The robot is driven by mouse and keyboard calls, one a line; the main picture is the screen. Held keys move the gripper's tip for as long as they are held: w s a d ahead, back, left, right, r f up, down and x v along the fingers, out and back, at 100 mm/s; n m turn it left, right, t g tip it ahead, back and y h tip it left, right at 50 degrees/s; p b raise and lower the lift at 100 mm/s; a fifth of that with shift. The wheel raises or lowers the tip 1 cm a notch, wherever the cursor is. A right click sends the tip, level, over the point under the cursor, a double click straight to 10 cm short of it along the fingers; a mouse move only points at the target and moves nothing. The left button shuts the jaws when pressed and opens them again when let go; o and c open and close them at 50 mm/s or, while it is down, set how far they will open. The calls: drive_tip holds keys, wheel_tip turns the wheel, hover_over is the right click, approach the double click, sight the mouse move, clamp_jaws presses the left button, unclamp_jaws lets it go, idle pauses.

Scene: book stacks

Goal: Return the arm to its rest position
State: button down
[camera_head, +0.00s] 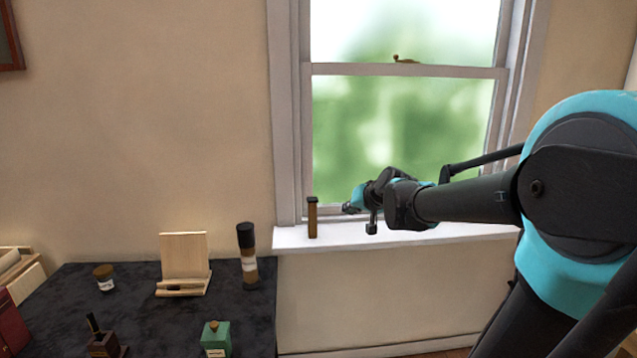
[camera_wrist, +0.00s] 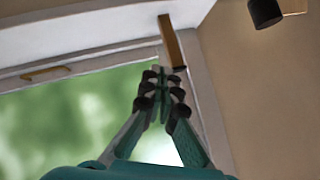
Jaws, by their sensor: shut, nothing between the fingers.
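My arm (camera_head: 465,198) reaches in from the right of the head view, stretched out to the left in front of the window. My gripper (camera_head: 349,208) is at its far left end, small in that view. In the wrist view my gripper (camera_wrist: 161,80) is shut with nothing between its fingers. A slim brown upright object with a dark top (camera_head: 312,218) stands on the windowsill (camera_head: 440,235), just left of the gripper. It also shows in the wrist view (camera_wrist: 171,40), beyond the fingertips; the gripper is not holding it.
A dark table (camera_head: 150,318) at lower left holds a black-capped bottle (camera_head: 247,255), a wooden stand (camera_head: 184,262), a small jar (camera_head: 104,278), a green container (camera_head: 216,339) and a dark inkwell-like piece (camera_head: 103,342). The window frame (camera_head: 285,110) is close behind the arm.

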drive_tip(key=s+d+f+g+h, duration=0.2)
drive_tip(key=s+d+f, duration=0.3)
drive_tip(key=s+f, duration=0.6)
drive_tip(key=s+d+f+n+g+h, duration=0.1)
drive_tip(key=s+d+f, duration=0.4)
drive_tip(key=s+f, duration=0.6)
drive_tip(key=s+g+h, duration=0.1)
drive_tip(key=s+g, duration=0.1)
drive_tip(key=s, duration=0.2)
drive_tip(key=shift+d+f+g+h, duration=0.15)
drive_tip(key=shift+f+g+h, duration=0.15)
